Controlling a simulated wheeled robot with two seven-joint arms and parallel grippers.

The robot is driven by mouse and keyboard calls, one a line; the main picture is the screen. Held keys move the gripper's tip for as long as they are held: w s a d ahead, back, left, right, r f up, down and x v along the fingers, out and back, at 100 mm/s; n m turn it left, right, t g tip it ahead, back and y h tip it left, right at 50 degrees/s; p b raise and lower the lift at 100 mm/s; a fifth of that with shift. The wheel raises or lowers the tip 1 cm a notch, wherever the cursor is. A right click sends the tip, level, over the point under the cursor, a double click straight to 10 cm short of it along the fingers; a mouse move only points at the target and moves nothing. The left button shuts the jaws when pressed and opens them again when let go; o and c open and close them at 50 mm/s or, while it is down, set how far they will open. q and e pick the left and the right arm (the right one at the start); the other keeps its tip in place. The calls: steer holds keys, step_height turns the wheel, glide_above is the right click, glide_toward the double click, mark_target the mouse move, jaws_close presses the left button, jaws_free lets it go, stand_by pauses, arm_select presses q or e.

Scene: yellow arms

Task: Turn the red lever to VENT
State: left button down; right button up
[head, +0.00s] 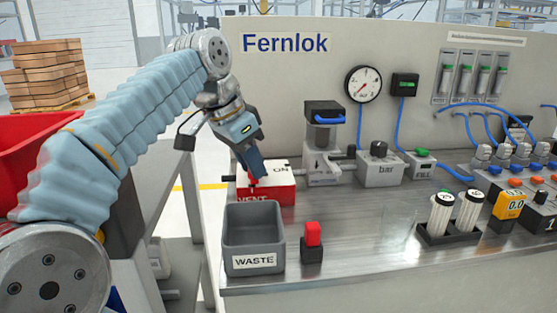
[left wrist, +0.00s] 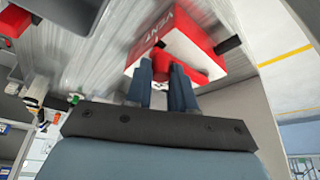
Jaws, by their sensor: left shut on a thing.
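The red lever (left wrist: 188,73) sits on a red and white valve box (head: 284,194) at the left end of the bench. The box carries the word VENT on its red front and ON on its white top; the VENT label also shows in the left wrist view (left wrist: 160,28). My left gripper (head: 253,181) reaches down onto the box and is shut on the lever. In the left wrist view its two fingers (left wrist: 168,88) stand on either side of the red lever. The fingers hide much of the lever in the head view. My right gripper is not in view.
A grey WASTE bin (head: 253,227) stands just in front of the box. A small red-topped block (head: 312,236) is right of the bin. The bench's front middle is clear.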

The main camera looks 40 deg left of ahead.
arm_select(q)
steer(key=shift+s+a+m, duration=0.2)
steer(key=shift+m, duration=0.2)
steer(key=c, duration=1)
jaws_free()
steer(key=shift+o, duration=0.2)
steer(key=shift+r, duration=0.1)
steer(key=p+v, duration=0.1)
steer(key=v, duration=0.6)
steer(key=shift+a, duration=0.15)
steer(key=shift+r, duration=0.15)
